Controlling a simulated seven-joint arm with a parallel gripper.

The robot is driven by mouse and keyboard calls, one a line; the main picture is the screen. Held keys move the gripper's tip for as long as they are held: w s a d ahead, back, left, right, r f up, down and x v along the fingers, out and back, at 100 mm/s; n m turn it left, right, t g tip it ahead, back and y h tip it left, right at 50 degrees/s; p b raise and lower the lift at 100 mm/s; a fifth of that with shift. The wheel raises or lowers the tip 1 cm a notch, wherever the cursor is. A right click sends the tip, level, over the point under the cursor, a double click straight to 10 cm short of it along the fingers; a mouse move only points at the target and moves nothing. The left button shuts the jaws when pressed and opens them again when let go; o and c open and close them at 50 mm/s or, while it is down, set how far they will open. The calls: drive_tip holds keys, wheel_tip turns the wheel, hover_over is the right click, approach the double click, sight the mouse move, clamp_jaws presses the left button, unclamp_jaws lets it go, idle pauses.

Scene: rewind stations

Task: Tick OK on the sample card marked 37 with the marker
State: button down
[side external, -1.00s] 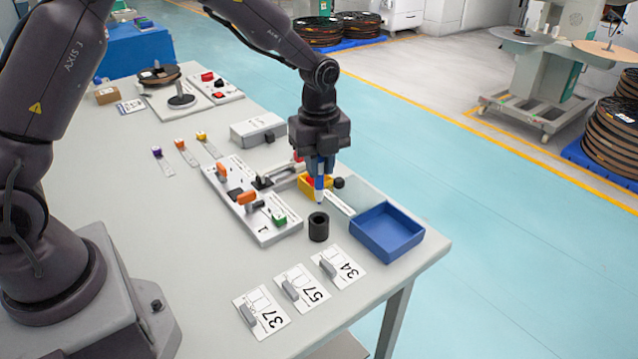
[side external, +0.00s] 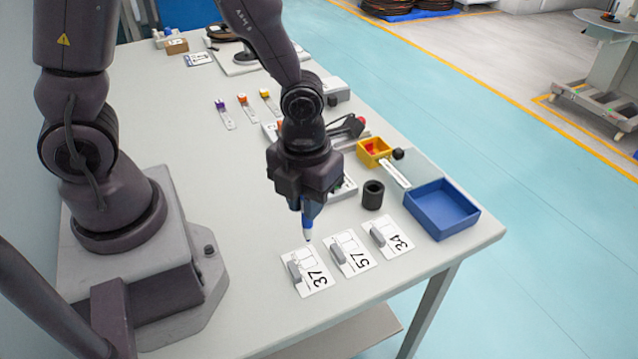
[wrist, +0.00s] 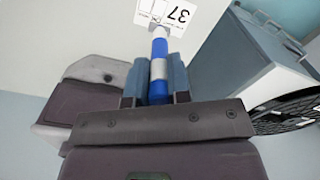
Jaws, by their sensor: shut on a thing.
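The sample card marked 37 (side external: 318,279) lies on the table, the leftmost of three cards, with a grey block (side external: 295,271) on it. It also shows at the top of the wrist view (wrist: 181,14). My gripper (side external: 305,208) is shut on the blue and white marker (side external: 308,228), which points tip down. The tip is near the far edge of card 37; I cannot tell whether it touches. In the wrist view the marker (wrist: 159,70) sits between the fingers, in line with the card. The OK box cannot be read.
Cards 57 (side external: 361,262) and 34 (side external: 398,241) lie to the right, each with a grey block. A black cup (side external: 372,195) stands behind them. A blue tray (side external: 440,225) sits near the table's right edge. A yellow bin (side external: 373,148) is farther back.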

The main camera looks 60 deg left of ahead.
sight(307, 233)
drive_tip(key=shift+f, duration=2.8)
drive_tip(key=shift+f, duration=0.55)
drive_tip(key=shift+r, duration=3.55)
